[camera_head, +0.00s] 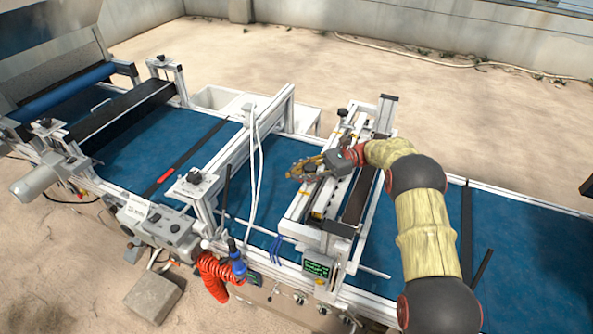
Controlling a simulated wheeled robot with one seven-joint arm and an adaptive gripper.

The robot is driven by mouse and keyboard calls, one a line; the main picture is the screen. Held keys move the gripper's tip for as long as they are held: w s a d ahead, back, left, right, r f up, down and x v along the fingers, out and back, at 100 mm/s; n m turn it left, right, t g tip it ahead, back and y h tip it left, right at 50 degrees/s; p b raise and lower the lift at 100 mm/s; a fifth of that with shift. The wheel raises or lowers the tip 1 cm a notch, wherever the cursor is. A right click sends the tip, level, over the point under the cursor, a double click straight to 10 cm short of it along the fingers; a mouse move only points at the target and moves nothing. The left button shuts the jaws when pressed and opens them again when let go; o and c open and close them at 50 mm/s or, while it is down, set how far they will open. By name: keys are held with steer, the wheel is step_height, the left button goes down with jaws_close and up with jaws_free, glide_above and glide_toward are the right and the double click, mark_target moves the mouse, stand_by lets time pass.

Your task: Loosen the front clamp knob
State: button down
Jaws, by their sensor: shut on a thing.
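My gripper (294,171) reaches in from the right over the blue belt, at the left edge of the white-framed seeder unit (297,207). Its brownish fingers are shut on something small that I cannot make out. A black knob (195,176) tops the near post of the middle cross frame, left of and apart from my gripper. Other black knobs sit on the left frame's near post (45,123) and far post (161,58). I cannot tell for sure which knob is the front clamp knob. Any knob under the fingers is hidden.
The blue belt (208,136) runs across the machine. White cables (251,170) hang from the middle frame close to my gripper. A control box (160,225), a coiled red hose (211,276) and a small display (317,268) line the near side. White bins (222,99) stand behind.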

steer(key=shift+s+n+g+h, duration=0.1)
steer(key=shift+n+g+h, duration=0.25)
steer(key=shift+g, duration=0.25)
steer(key=c, duration=1.4)
jaws_free()
step_height(320, 180, up, 10)
steer(key=shift+f, duration=0.1)
steer(key=shift+o, duration=0.3)
